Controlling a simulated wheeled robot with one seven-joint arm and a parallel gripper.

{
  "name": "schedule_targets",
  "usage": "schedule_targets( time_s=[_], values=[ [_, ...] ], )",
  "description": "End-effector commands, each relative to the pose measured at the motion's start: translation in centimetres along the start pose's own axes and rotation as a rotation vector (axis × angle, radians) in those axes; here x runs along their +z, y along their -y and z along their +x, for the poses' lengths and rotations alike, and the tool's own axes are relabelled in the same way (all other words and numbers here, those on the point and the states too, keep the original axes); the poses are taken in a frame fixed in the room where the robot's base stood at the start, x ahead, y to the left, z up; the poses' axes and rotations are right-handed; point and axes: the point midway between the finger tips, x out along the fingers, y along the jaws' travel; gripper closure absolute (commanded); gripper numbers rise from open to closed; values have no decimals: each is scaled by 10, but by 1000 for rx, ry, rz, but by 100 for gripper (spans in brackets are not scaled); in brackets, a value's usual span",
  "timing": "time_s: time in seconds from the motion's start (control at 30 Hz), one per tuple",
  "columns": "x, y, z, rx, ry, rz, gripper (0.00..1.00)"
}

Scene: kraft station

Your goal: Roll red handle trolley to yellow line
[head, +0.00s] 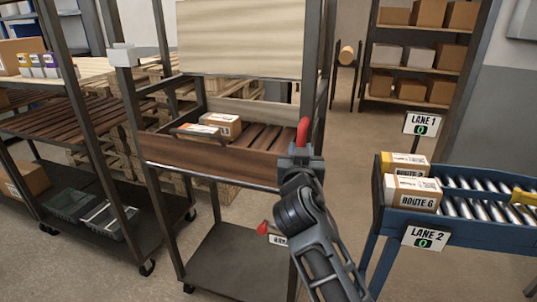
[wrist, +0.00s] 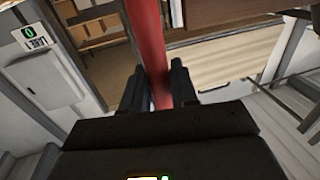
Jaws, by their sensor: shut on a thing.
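The trolley (head: 215,170) is a tall dark-framed cart with slatted wooden shelves, standing upright on castors at the middle of the head view. Its red handle (head: 303,130) is an upright bar on the right front post; the handle also shows in the wrist view (wrist: 152,40). My gripper (head: 303,152) is shut around this handle, with a finger on each side of it in the wrist view (wrist: 160,88). My arm hides part of the trolley's lower right side. I see no yellow line on the floor in either view.
Small cartons (head: 222,124) lie on the trolley's middle shelf. A blue roller conveyor (head: 372,222) with boxes and lane signs stands close on the right. Another shelf cart (head: 75,160) stands on the left. A carton rack (head: 415,60) is at the back, with open floor before it.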

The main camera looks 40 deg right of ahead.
Motion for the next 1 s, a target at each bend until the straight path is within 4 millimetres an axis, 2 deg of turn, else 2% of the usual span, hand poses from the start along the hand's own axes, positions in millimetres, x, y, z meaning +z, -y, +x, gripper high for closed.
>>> schedule_targets(
  time_s=[0.03, 0.2, 0.5, 0.73, 1.0],
  values=[
    [1, -18, -3, 7, 4, -3, 100],
    [0, -64, -12, 8, 5, -3, 100],
    [-2, -136, -26, 6, 5, -2, 100],
    [-1, -171, -33, 3, 4, 0, 100],
    [0, -187, -37, 1, 3, -1, 100]
  ],
)
